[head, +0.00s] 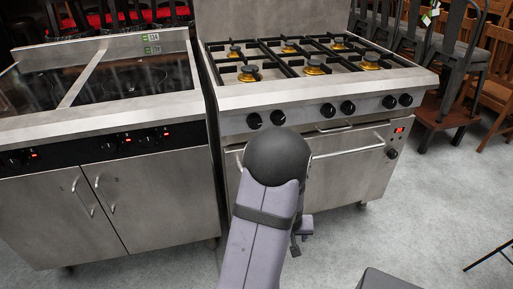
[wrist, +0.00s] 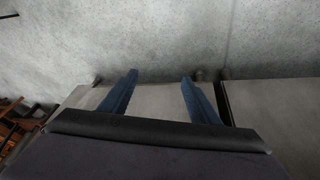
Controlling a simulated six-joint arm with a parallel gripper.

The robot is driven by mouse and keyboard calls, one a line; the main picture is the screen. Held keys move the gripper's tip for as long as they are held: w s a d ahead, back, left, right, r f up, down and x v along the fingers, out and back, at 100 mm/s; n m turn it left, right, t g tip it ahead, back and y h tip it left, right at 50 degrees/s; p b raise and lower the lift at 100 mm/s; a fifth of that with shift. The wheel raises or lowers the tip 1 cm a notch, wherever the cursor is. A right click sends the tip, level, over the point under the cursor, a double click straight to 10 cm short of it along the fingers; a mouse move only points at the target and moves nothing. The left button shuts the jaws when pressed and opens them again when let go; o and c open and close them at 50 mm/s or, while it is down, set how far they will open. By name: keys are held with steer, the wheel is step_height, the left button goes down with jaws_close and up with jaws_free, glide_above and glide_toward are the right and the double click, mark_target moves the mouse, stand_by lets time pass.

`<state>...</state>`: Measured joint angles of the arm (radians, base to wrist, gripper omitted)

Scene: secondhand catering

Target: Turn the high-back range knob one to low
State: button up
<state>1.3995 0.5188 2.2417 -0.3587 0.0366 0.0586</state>
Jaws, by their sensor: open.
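The high-back range (head: 300,95) is the steel cooker at centre right in the head view, with a tall back panel and brass burners. Its front panel carries a row of black knobs, including the leftmost knob (head: 254,121), the one beside it (head: 278,118) and others further right. I cannot read which is knob one or its setting. My arm stands in front of the range. My gripper (wrist: 160,75) shows in the wrist view with its two blue fingers apart and nothing between them. It is low, away from the knobs; the wrist view shows no knob.
A steel induction unit (head: 105,150) with glowing red displays stands left of the range. The oven door handle (head: 345,153) crosses the range front below the knobs. Stacked chairs (head: 455,50) stand at the right. The grey floor (head: 430,190) in front is mostly clear.

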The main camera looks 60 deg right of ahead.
steer(key=w+d+r+n+t+h, duration=0.1)
steer(key=w+d+r+h, duration=0.1)
steer(key=w+d, duration=0.15)
steer(key=w+d+r+t+h, duration=0.1)
steer(key=w+d+r+h, duration=0.15)
steer(key=d, duration=0.25)
steer(key=w+d+r+n+t+h, duration=0.1)
steer(key=w+d+r+t+h, duration=0.1)
steer(key=w+r+t, duration=0.6)
steer(key=w+d+r+n+t+h, duration=0.2)
steer(key=w+r, duration=0.1)
steer(key=r, duration=0.9)
steer(key=x, duration=0.7)
steer(key=shift+w+d, duration=0.2)
steer(key=shift+w, duration=0.1)
steer(key=shift+r, duration=0.15)
steer(key=c, duration=1.1)
